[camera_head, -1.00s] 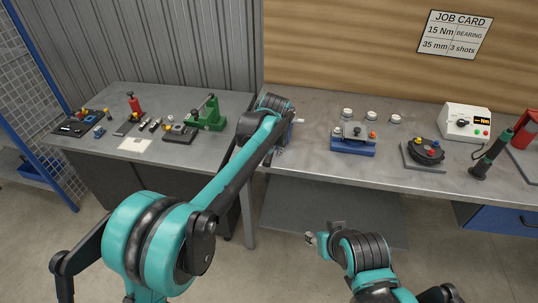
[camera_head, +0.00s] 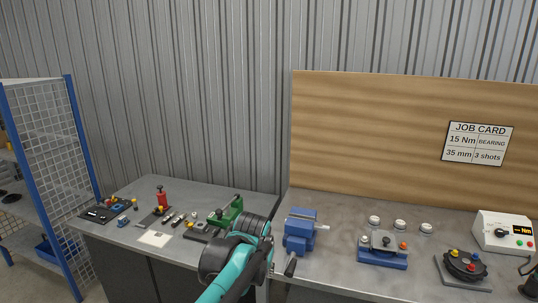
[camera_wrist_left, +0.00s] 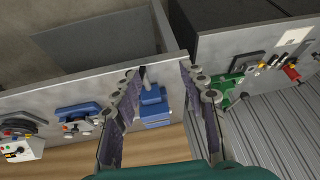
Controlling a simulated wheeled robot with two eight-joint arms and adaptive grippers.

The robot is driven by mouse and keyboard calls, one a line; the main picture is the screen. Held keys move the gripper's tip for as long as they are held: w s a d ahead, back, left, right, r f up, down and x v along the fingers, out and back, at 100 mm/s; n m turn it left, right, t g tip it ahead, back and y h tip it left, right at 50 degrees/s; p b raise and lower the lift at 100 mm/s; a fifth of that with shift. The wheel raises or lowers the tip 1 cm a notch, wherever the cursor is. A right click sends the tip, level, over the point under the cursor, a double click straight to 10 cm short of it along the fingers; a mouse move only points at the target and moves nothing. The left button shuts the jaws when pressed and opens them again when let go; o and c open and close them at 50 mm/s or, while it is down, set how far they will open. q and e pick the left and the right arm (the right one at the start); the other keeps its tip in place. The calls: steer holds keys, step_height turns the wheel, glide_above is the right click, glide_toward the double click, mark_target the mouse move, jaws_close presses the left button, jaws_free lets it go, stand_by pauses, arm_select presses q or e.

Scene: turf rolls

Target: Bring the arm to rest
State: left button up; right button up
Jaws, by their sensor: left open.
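My left arm (camera_head: 236,268) comes in from the bottom of the head view and reaches toward the bench's front edge, near the gap between the two benches. Its gripper is mostly hidden behind the wrist there. In the left wrist view the left gripper (camera_wrist_left: 158,85) is open, its two fingers wide apart with nothing between them. A blue vise (camera_wrist_left: 153,108) shows beyond and between the fingers, apart from them. The vise (camera_head: 300,232) stands on the right bench, just right of the arm. My right arm is out of view.
The left bench (camera_head: 120,232) holds a green press (camera_head: 226,212), a red tool (camera_head: 162,197) and small parts. The right bench carries a blue fixture (camera_head: 382,252), a black round fixture (camera_head: 464,264) and a white meter (camera_head: 503,232). A blue mesh rack (camera_head: 45,150) stands left.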

arm_select(q)
steer(key=s+a+f+n+b, duration=0.1)
steer(key=s+a+f, duration=0.2)
steer(key=s+a, duration=0.2)
steer(key=s+a+f+n+t+b, duration=0.1)
steer(key=s+a+f, duration=0.3)
steer(key=s, duration=0.7)
steer(key=s+a+f+t+b, duration=0.1)
steer(key=s+a+f, duration=0.3)
steer(key=s+a, duration=0.2)
steer(key=shift+s+n, duration=0.4)
steer(key=shift+s, duration=0.6)
